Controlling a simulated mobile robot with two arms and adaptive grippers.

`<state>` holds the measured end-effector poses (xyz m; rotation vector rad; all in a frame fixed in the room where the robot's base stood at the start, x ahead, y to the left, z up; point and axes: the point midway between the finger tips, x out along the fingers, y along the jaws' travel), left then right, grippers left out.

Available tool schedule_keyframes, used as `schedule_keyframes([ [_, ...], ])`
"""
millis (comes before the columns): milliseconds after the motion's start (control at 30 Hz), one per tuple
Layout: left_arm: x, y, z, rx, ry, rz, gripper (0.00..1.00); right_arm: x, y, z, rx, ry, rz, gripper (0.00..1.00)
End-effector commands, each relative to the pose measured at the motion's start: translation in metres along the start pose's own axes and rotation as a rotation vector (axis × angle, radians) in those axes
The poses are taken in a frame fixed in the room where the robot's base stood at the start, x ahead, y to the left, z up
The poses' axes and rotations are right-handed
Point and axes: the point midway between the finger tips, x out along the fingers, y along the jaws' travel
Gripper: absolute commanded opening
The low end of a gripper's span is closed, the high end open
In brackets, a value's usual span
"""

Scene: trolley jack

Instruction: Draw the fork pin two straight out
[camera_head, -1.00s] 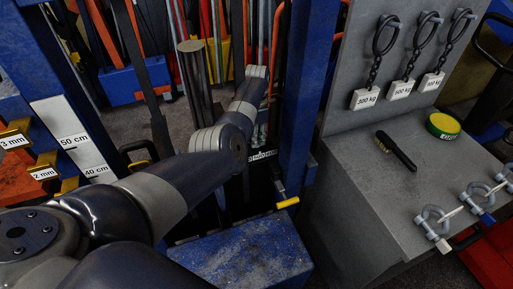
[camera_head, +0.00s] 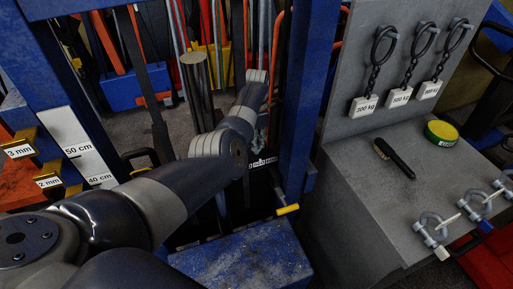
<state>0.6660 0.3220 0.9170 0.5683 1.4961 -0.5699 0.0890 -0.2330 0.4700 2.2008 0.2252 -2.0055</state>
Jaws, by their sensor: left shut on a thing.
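My left arm comes in from the lower left and reaches to the middle of the head view, in front of a blue upright frame. My left gripper (camera_head: 262,138) is mostly hidden by the wrist and the dark area beside the frame. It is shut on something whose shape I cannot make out. I cannot pick out fork pin two with certainty. A small lever with a yellow end (camera_head: 288,209) shows below and right of the wrist, apart from the visible arm. A dark label with white writing (camera_head: 264,161) is just above it. My right gripper is not in view.
A blue block (camera_head: 245,255) lies below the arm. A dark post (camera_head: 197,90) stands behind the arm.

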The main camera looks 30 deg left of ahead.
Motion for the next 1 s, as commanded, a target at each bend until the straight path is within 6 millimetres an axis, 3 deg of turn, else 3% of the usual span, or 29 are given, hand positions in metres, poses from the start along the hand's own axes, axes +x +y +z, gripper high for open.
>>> schedule_keyframes([
  [1000, -0.054, 0.0, 0.0, 0.0, -0.001, 0.001, 0.0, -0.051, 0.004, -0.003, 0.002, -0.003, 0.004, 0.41],
])
